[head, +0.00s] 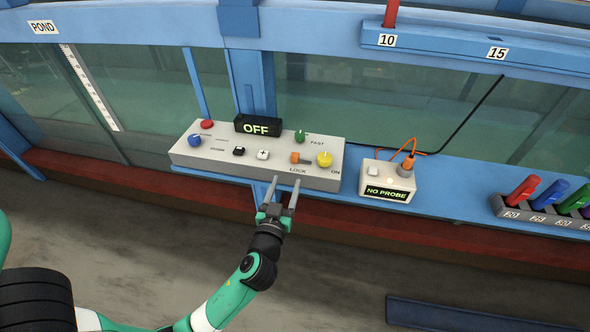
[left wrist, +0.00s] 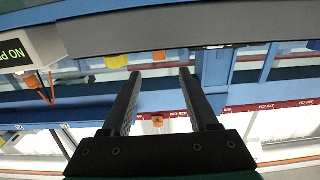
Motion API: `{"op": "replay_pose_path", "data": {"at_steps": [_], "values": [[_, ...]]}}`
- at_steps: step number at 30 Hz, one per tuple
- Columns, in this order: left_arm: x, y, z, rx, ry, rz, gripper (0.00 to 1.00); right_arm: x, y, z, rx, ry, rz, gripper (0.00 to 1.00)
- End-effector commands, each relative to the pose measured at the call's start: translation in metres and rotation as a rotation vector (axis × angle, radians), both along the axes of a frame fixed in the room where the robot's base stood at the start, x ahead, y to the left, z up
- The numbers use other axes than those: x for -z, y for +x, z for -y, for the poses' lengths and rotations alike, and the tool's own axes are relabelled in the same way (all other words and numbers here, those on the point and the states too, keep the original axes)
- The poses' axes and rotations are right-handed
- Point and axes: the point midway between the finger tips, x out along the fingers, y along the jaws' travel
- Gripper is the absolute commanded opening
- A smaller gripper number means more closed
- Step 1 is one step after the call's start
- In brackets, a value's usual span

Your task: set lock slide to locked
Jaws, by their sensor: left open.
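The lock slide is a small orange block (head: 295,158) above the word LOCK, on the front right of a pale grey control box (head: 222,158). The slide's exact setting is too small to tell. My left gripper (head: 284,181) is open, its two fingers pointing at the box's front edge just below the LOCK label. Nothing shows held between them. The left wrist view also shows the open gripper (left wrist: 161,73), with the box's grey face across the top. My right gripper is not in view.
A yellow knob (head: 324,159) sits just right of the slide, with a green knob (head: 300,136) behind. A white button (head: 263,154) and an OFF display (head: 258,126) are left of it. A NO PROBE box (head: 387,183) with an orange cable stands to the right. Glass rises behind.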

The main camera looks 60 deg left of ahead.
Motion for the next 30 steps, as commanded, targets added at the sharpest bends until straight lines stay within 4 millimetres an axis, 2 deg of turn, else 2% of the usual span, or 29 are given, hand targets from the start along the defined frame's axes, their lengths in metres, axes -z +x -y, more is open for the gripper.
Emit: {"op": "replay_pose_path", "data": {"at_steps": [4,7,15,21,30], "values": [[-0.004,0.003,-0.004,-0.001,0.0,0.003,0.6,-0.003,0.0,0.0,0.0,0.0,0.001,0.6],[-0.004,0.011,-0.015,-0.003,0.0,0.003,0.6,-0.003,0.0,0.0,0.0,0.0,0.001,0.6],[-0.003,0.048,-0.062,-0.003,0.001,0.003,0.6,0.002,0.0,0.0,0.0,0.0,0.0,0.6],[-0.003,0.067,-0.087,-0.001,0.001,0.002,0.6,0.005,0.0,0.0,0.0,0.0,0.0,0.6],[-0.004,0.072,-0.092,0.001,0.0,0.003,0.6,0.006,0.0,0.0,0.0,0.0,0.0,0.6]]}}
